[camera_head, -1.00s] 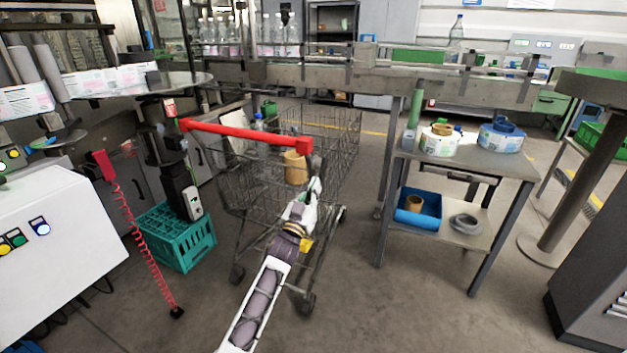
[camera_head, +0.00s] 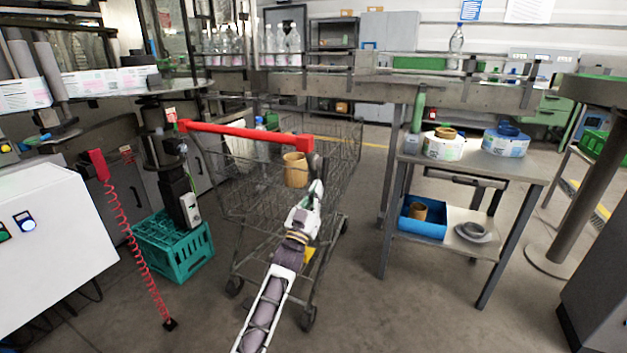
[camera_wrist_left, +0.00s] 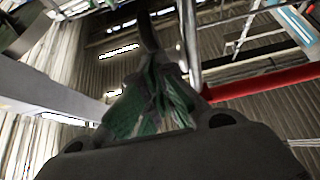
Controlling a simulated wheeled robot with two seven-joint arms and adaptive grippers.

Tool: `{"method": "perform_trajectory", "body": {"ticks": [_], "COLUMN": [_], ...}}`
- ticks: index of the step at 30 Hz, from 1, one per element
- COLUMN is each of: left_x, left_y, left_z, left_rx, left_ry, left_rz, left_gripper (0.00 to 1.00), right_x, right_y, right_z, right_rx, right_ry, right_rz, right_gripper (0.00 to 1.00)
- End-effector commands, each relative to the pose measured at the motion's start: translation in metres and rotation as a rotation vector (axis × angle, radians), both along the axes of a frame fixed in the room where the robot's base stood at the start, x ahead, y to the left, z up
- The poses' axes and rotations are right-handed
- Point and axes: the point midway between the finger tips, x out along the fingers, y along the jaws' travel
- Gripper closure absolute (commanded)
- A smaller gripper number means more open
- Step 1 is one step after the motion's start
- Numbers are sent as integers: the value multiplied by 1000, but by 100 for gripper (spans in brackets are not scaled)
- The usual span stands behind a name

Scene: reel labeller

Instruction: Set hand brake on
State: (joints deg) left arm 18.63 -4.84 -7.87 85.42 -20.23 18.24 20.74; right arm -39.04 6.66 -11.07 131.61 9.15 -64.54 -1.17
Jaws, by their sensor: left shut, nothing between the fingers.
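The wire shopping trolley (camera_head: 265,190) stands in the middle of the head view, its red handle bar (camera_head: 245,133) across the near top. I cannot make out a separate hand brake lever for certain. My left gripper (camera_head: 317,166) is shut and empty, just below the right end of the red bar. Whether it touches the trolley I cannot tell. In the left wrist view, my left gripper (camera_wrist_left: 150,40) shows dark and green parts in the middle, with the red bar (camera_wrist_left: 270,80) to the right. My right gripper is not in view.
A brown cup-like roll (camera_head: 295,170) shows in the trolley. A teal crate (camera_head: 175,250) stands left of it. A table (camera_head: 470,165) with label reels stands to the right, with a blue bin (camera_head: 420,225) on its lower shelf. The near floor is clear.

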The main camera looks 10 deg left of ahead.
Motion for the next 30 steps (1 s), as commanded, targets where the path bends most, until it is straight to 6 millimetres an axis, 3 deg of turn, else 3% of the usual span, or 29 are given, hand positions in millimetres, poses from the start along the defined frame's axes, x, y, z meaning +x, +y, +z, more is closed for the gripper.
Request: {"method": "perform_trajectory", "body": {"ticks": [7, 30], "left_x": [2, 17], "left_y": [0, -5], "left_z": [-5, -17], "left_rx": [-5, -6], "left_ry": [-21, -26], "left_rz": [1, 1], "left_gripper": [100, 100], "right_x": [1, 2], "right_y": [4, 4], "right_z": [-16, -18], "right_rx": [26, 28], "right_ry": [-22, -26], "right_rz": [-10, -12], "right_gripper": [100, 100]}}
